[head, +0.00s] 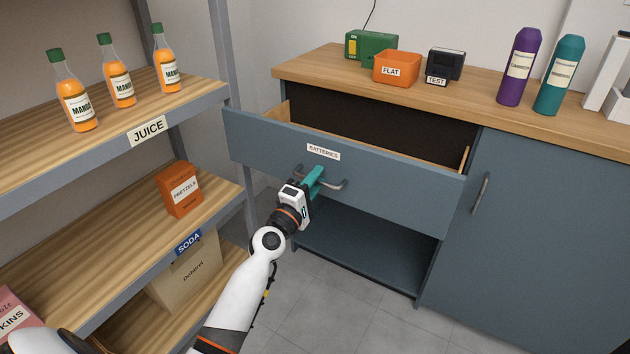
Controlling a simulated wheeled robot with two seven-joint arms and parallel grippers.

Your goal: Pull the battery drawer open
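The battery drawer (400,184) has a blue-grey front with a "BATTERIES" label (323,152). It stands partly out of the wooden-topped cabinet, with its light wood sides showing. Its grey bar handle (341,185) is on the front below the label. My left gripper (314,180), with teal fingers, is at the left part of the handle. The fingers look closed around the bar, though they partly hide it. The inside floor of the drawer is hidden behind its front. My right gripper is not in view.
A shelf rack on the left holds mango juice bottles (119,85), a pretzels box (179,189) and a cardboard box (186,271). The countertop (460,103) bears an orange "FLAT" bin (396,69), a black tester (444,65) and tall bottles (519,67). Below the drawer is an open compartment (365,255).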

